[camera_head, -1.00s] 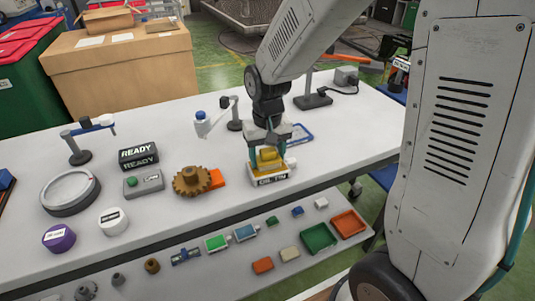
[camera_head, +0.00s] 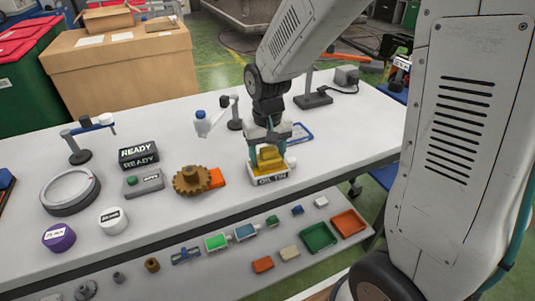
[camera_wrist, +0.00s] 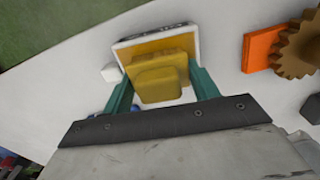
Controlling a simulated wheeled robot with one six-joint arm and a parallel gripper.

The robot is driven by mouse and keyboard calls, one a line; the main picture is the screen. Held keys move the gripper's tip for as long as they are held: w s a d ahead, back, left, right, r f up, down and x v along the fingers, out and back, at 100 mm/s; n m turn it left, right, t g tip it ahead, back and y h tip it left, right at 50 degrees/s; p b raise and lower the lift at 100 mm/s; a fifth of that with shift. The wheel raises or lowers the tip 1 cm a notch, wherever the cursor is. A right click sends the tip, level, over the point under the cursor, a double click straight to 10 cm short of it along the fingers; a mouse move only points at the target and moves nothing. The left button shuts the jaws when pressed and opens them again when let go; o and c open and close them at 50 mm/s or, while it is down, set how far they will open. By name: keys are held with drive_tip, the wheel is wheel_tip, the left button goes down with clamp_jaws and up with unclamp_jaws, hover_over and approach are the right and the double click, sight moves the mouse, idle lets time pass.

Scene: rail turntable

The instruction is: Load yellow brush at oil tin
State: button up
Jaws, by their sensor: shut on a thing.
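The yellow brush (camera_head: 268,155) is between the teal fingers of my gripper (camera_head: 268,157), which is shut on it. The oil tin (camera_head: 271,180), a white open-topped box labelled OIL TIN, stands on the white table. The brush is at the tin's opening, and in the head view its lower part is over or inside the tin. In the wrist view the yellow brush (camera_wrist: 158,85) sits between the two fingers (camera_wrist: 160,92), with the white rim of the tin (camera_wrist: 128,42) beyond it. I cannot tell how deep the brush is.
A brown gear (camera_head: 190,180) and an orange block (camera_head: 216,178) stand left of the tin. A white bottle with a blue cap (camera_head: 202,126) and a blue-framed tray (camera_head: 300,133) are behind. A lower shelf holds small blocks and trays (camera_head: 318,237).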

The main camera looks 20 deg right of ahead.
sight(268, 148)
drive_tip(key=shift+r, duration=3.35)
drive_tip(key=shift+s+d, duration=0.1)
